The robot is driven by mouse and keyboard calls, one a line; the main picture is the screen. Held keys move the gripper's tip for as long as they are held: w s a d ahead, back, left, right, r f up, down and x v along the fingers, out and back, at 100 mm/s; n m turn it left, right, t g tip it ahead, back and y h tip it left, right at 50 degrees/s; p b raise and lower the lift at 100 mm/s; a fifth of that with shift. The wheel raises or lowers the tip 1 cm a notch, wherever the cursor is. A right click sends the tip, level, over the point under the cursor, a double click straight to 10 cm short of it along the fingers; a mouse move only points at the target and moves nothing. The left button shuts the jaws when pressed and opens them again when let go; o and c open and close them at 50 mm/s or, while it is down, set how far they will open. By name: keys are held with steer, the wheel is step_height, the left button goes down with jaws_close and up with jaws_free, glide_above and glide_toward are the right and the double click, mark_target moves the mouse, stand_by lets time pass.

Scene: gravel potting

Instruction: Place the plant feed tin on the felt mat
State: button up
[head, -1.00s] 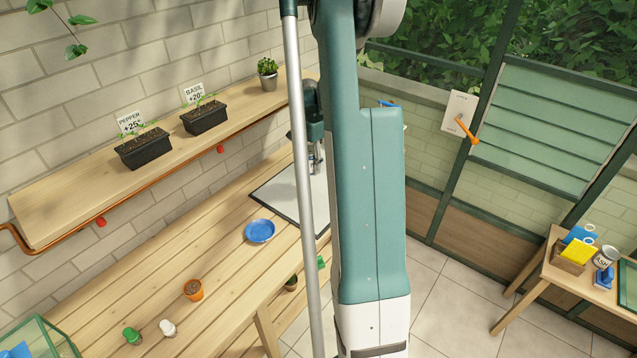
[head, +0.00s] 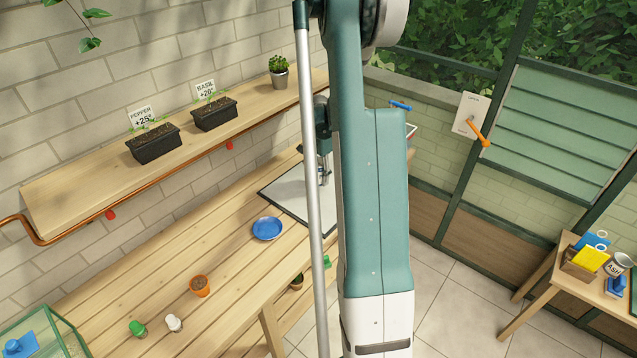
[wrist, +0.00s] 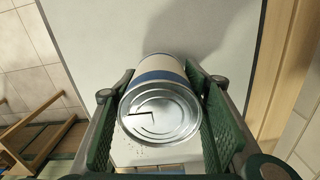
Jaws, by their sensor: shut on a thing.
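The plant feed tin (wrist: 161,115) shows in the wrist view with its silver ribbed lid facing the camera and a cream and blue side. My gripper (wrist: 160,78) is shut on it, with one green finger pad on each side. The felt mat (wrist: 95,45) is the pale grey sheet behind the tin in the wrist view. In the head view the dark-edged mat (head: 291,200) lies on the bench, and my gripper (head: 324,175) is over it, partly hidden by my arm. I cannot tell whether the tin touches the mat.
A blue saucer (head: 267,229) lies on the bench in front of the mat. A terracotta pot (head: 200,286) and small green (head: 137,328) and white (head: 173,323) items stand nearer. A shelf (head: 80,197) with planters runs along the wall. The bench between is clear.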

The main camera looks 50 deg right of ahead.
mark_target(318, 161)
steer(key=shift+f, duration=1.85)
steer(key=shift+f+b, duration=0.15)
steer(key=shift+b, duration=0.2)
steer(key=o, duration=1.1)
steer(key=shift+r, duration=0.2)
step_height(318, 161, up, 12)
steer(key=shift+p, duration=0.75)
